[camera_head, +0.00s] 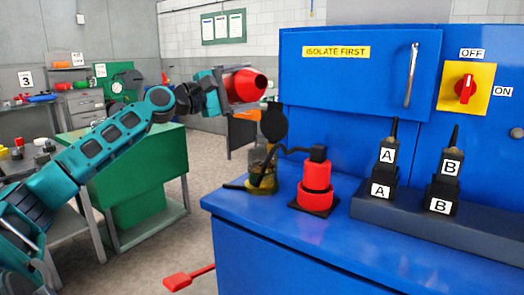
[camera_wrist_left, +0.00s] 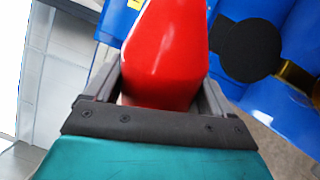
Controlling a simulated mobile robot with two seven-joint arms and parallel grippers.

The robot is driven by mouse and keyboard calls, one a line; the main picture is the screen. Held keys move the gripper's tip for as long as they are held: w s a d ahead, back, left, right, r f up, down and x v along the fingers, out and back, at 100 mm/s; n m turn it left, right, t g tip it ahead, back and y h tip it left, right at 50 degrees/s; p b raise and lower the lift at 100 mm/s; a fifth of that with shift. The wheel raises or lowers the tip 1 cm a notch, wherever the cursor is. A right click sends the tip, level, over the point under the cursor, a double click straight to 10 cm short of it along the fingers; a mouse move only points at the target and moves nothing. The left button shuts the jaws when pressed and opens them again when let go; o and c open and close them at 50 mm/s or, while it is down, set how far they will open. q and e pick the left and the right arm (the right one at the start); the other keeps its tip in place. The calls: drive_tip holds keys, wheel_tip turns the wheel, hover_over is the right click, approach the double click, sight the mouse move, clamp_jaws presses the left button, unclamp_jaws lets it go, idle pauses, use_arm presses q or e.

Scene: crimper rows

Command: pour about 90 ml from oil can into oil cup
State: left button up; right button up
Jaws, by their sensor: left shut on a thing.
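The red oil can (camera_head: 245,85) is held in my left gripper (camera_head: 222,90), lying on its side in the air with its narrow end toward the right. In the left wrist view the can (camera_wrist_left: 165,55) sits between both fingers of the gripper (camera_wrist_left: 160,95). The oil cup (camera_head: 263,178) is a clear, brassy cup at the left end of the blue bench, below and slightly right of the can. Its round black lid (camera_head: 274,122) stands raised, also seen in the left wrist view (camera_wrist_left: 248,50). No stream shows. The cup's level is unclear. My right gripper is out of view.
A red cylinder (camera_head: 316,180) with a black hose stands right of the cup on the blue bench (camera_head: 300,240). Crimpers A (camera_head: 387,155) and B (camera_head: 449,168) stand in a dark rack. A blue cabinet (camera_head: 345,85) with a red switch is behind. A red-handled object (camera_head: 178,281) is low in front.

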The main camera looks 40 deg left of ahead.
use_arm(q)
drive_tip(key=shift+r, duration=0.1)
idle(0.7)
drive_tip(key=shift+n, duration=0.5)
